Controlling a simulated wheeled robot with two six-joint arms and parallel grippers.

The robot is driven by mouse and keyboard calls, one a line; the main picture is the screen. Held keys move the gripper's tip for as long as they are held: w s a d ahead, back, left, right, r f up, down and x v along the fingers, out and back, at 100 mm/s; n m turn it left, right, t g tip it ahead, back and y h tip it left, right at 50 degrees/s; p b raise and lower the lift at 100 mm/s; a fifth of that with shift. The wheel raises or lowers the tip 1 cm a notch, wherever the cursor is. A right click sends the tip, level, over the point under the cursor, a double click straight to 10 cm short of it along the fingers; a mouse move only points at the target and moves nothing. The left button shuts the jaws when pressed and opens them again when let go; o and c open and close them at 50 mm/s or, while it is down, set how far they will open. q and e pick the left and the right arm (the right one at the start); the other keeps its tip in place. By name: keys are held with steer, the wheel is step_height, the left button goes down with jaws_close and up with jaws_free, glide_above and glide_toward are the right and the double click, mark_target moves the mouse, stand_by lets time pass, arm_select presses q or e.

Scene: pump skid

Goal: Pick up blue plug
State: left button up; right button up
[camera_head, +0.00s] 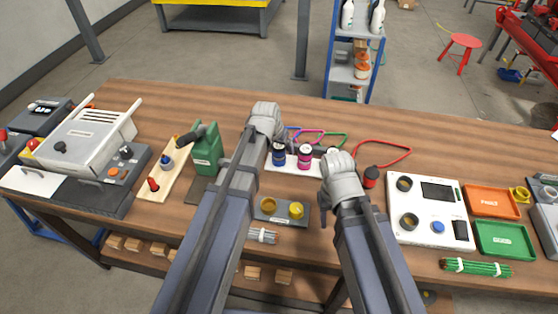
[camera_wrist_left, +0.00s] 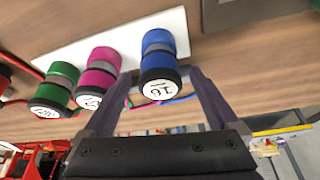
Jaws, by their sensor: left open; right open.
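The blue plug (camera_head: 279,152), with a dark ring and a white numbered end, sits at the left of a white strip (camera_head: 292,167). It also shows in the left wrist view (camera_wrist_left: 158,58). The magenta plug (camera_head: 305,156) and a green plug (camera_wrist_left: 55,90) are in the same row; the green one is largely hidden by my right gripper in the head view. My left gripper (camera_head: 270,128) is open, with its fingers on either side of the blue plug in the left wrist view; contact is not clear. My right gripper (camera_head: 338,168) is open, fingers mostly hidden.
Behind the strip lie coloured cable loops; a red cable (camera_head: 398,146) curves right towards a red plug (camera_head: 371,177). A white panel (camera_head: 432,210) lies right. Yellow fittings on a grey plate (camera_head: 283,216) lie between my arms.

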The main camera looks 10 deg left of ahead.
arm_select(q)
steer(key=shift+w+f, duration=0.2)
steer(key=shift+f, duration=0.3)
steer(key=shift+r, duration=0.1)
jaws_close()
stand_by(0.3)
